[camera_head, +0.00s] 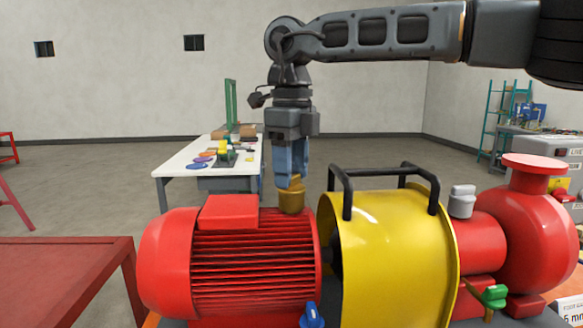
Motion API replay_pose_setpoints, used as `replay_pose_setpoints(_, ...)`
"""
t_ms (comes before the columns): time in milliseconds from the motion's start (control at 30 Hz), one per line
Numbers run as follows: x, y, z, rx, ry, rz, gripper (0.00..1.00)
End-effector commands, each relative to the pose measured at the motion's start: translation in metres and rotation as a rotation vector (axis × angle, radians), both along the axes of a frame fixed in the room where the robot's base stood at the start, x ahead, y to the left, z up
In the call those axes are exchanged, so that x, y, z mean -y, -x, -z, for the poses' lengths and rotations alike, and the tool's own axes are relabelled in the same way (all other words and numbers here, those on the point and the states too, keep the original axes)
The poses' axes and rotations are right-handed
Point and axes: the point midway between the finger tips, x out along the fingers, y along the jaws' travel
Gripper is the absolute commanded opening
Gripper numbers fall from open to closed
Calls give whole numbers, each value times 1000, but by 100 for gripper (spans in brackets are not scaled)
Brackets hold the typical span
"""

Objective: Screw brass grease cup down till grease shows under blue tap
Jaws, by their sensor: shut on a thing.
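My gripper (290,178) comes down from above with its blue fingers shut on the brass grease cup (291,197). The cup is upright at the top right end of the finned red motor (256,262); its lower edge meets or overlaps the motor's outline, and its seat is hard to see. The blue tap (312,316) is at the bottom edge of the view, in front of the motor's right end. What lies under the tap is cut off by the frame, and no grease can be made out.
A yellow guard (393,255) with black handles (347,190) stands close right of my gripper. A red pump (535,240) and a green-handled valve (494,296) are further right. A red table (65,270) is at left; a white bench (190,162) is behind.

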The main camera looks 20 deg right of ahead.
Motion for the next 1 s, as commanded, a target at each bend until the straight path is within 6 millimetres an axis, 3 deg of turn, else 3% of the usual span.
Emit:
replay_pose_setpoints(33,0,0,0,0,0,0,23)
replay_pose_setpoints(67,0,0,0,0,0,0,56)
replay_pose_setpoints(300,0,0,0,0,0,0,79)
replay_pose_setpoints(633,0,0,-6,2,1,0,79)
replay_pose_setpoints(1000,0,-1,-62,3,0,0,79)
